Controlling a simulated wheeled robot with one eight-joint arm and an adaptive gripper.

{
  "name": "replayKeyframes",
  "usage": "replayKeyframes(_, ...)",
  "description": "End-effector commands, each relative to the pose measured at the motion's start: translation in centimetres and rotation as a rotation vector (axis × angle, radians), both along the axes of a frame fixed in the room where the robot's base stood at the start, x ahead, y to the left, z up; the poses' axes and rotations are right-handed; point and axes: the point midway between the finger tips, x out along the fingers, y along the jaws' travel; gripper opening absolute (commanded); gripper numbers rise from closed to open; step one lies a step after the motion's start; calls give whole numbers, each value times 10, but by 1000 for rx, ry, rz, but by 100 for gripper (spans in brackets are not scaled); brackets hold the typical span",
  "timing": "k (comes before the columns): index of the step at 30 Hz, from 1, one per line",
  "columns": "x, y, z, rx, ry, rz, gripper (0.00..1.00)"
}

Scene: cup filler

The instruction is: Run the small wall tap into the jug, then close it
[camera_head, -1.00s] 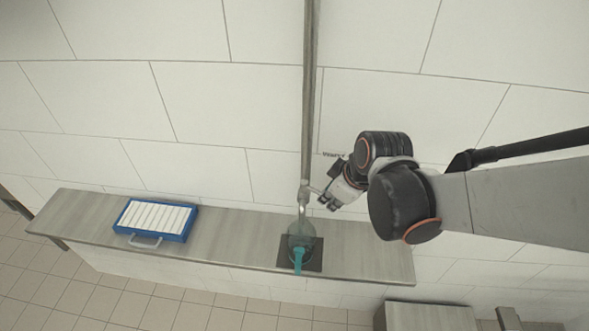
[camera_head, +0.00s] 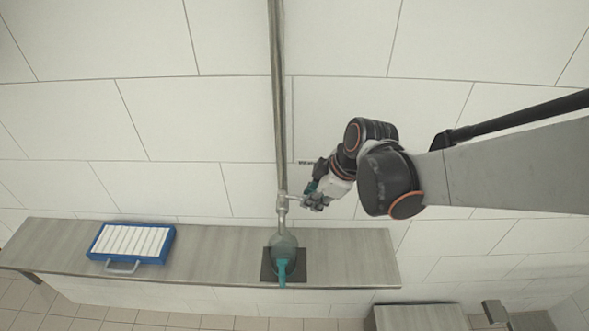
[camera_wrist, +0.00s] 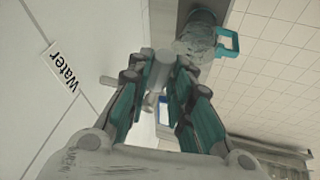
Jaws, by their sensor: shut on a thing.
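The small wall tap (camera_head: 282,206) sits at the lower end of a vertical pipe, with its spout pointing down. The clear jug (camera_head: 284,246) with a teal handle stands upright beneath it on a dark square. In the wrist view the jug (camera_wrist: 193,38) is at the top, its teal handle to the right. My gripper (camera_head: 306,203) is at the tap's right side. In the wrist view my gripper (camera_wrist: 160,78) has its fingertips closed around the grey tap handle (camera_wrist: 161,68), partly hidden by the fingers. I cannot make out any water stream or the level in the jug.
A grey shelf (camera_head: 345,262) runs along the tiled wall. A blue case (camera_head: 132,243) with white strips lies at its left. A metal pipe (camera_head: 277,100) rises above the tap. A "Water" label (camera_wrist: 62,68) is on the wall. Shelf space right of the jug is clear.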

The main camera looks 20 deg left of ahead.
Motion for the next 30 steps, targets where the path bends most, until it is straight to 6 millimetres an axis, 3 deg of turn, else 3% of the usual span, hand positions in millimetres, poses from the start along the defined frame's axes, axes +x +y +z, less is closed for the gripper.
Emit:
replayKeyframes(8, 2, 1, 0, 1, -1, 11, 0)
replayKeyframes(18, 22, 2, -1, 1, -1, 243, 0)
replayKeyframes(30, 28, 3, -1, 1, -4, 297, 0)
